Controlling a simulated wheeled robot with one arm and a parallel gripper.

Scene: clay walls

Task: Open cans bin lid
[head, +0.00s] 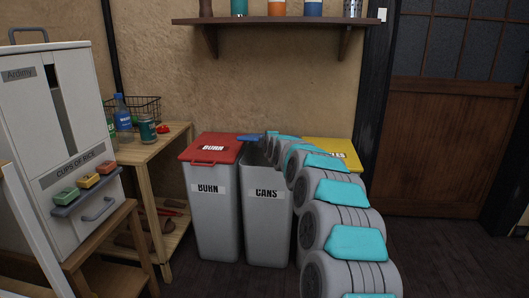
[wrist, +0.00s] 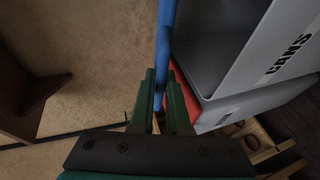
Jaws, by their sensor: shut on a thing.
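The grey cans bin (head: 266,218), labelled CANS, stands between the burn bin and my arm. Its top is open, and its dark hollow inside shows in the wrist view, next to the bin's grey wall (wrist: 222,82). A small part of its blue lid (head: 250,138) shows at the back of the opening. In the wrist view the blue lid (wrist: 166,35) is a narrow edge-on strip. My gripper (wrist: 163,78), with green fingers, is shut on this lid. In the head view my arm hides the gripper and much of the lid.
The burn bin with a red lid (head: 212,149) stands close on the left. A yellow-lidded bin (head: 335,152) is partly behind my arm. A wooden shelf (head: 275,21) hangs above on the clay wall. A wooden table (head: 165,142) with bottles and a basket stands left.

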